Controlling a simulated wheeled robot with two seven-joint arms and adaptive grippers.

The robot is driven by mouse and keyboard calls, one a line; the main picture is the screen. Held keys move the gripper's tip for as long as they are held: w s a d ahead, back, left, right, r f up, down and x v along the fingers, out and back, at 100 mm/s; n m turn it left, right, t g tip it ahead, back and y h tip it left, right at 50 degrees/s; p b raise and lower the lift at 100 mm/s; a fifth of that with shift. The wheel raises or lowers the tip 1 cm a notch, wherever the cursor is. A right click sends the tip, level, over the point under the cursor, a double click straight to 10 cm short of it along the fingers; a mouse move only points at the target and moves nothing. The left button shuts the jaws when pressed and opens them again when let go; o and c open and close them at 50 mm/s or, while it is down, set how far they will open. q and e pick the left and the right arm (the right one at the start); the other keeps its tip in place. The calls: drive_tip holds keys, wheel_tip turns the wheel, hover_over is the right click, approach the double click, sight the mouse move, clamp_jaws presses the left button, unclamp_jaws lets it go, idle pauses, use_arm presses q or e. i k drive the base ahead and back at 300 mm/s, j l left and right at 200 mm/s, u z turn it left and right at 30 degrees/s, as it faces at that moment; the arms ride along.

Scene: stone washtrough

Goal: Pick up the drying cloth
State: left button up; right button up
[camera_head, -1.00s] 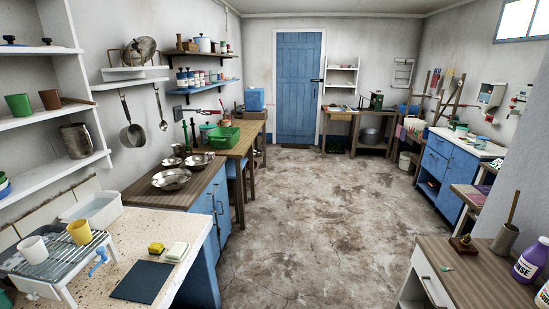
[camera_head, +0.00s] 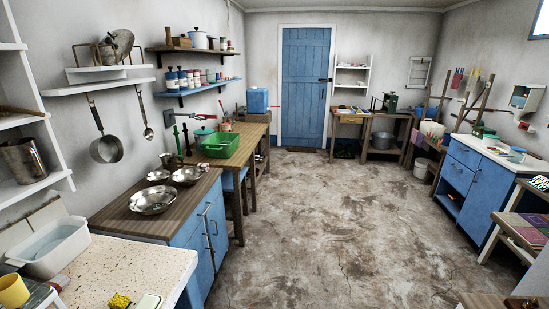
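I cannot clearly make out a drying cloth. Pale, cloth-like pieces (camera_head: 432,133) hang near the leaning wooden poles at the back right, too small to identify for sure. A pale hanging rack (camera_head: 420,72) is on the back wall, with its details unclear. The near left counter (camera_head: 130,262) is cut off by the bottom edge. It carries a white basin (camera_head: 50,247), a yellow cup (camera_head: 13,291) and a yellow sponge (camera_head: 119,301). Neither of my grippers is in view.
The stained floor (camera_head: 325,225) is clear up to the blue door (camera_head: 304,87). On the left stands a blue cabinet (camera_head: 205,238) with metal bowls (camera_head: 153,200), then a bench with a green tub (camera_head: 220,145). Blue cabinets (camera_head: 470,190) and a low stand (camera_head: 510,225) line the right.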

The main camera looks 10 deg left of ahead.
sight(205, 166)
drive_tip(key=i+u, duration=0.2)
drive_tip(key=i, duration=0.2)
drive_tip(key=i+l+u, duration=0.2)
drive_tip(key=i, duration=0.2)
drive_tip(key=i+l+u, duration=0.2)
drive_tip(key=i+u, duration=0.25)
drive_tip(key=i+l+u, duration=0.25)
drive_tip(key=u, duration=0.15)
drive_tip(key=i+l+u, duration=0.3)
drive_tip(key=u, duration=0.15)
drive_tip(key=i+l+u, duration=0.2)
drive_tip(key=l+u, duration=0.25)
drive_tip(key=l, duration=0.15)
drive_tip(key=i+l+u, duration=0.15)
drive_tip(key=l+u, duration=0.15)
drive_tip(key=l, duration=0.35)
drive_tip(key=l+u, duration=0.35)
drive_tip(key=l, duration=0.3)
